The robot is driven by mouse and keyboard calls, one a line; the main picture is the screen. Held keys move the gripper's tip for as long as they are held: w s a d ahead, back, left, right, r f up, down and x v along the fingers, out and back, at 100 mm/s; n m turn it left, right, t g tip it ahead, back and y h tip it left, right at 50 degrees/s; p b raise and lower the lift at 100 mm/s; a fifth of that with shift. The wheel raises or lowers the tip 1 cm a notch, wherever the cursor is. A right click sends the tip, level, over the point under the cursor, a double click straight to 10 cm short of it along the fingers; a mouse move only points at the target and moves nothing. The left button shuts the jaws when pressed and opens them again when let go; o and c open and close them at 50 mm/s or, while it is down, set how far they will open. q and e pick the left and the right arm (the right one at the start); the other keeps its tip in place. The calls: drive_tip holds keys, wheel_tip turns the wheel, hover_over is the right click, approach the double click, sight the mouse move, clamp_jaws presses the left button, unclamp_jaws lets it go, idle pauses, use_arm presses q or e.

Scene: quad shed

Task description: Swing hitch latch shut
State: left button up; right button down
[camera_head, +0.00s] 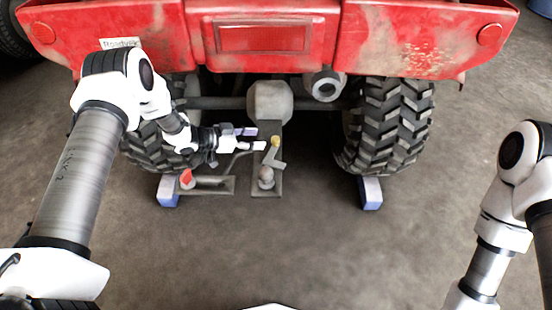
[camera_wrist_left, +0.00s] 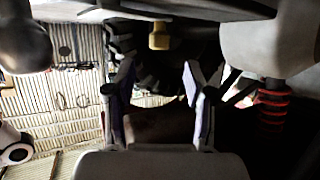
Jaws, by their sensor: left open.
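The hitch latch (camera_head: 277,157) is a small grey lever with a yellow tip, raised at an angle above the hitch plate (camera_head: 266,189) below the quad's rear. A round grey hitch ball (camera_head: 266,174) sits beside its lower end. My left gripper (camera_head: 257,139) is open, just left of the yellow tip, with its fingers pointing right. In the left wrist view the yellow tip (camera_wrist_left: 159,38) shows beyond and above the open fingers (camera_wrist_left: 160,95), with nothing between them. Whether a finger touches the lever cannot be told. My right gripper is outside the frame.
The red quad body (camera_head: 275,35) overhangs the hitch. A red-tipped part (camera_head: 187,178) stands on a bracket left of the hitch plate. Treaded tyres (camera_head: 390,125) flank it, with blue-white blocks (camera_head: 371,193) below. The floor in front is clear.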

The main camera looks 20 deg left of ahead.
sight(274, 139)
use_arm(q)
drive_tip(key=b+x, duration=0.3)
drive_tip(key=x, duration=0.4)
drive_tip(key=shift+w+d+f+b, duration=0.1)
drive_tip(key=shift+d+f+b, duration=0.05)
drive_tip(key=shift+b, duration=0.25)
drive_tip(key=shift+w+d, duration=0.1)
drive_tip(key=shift+d, duration=0.05)
clamp_jaws()
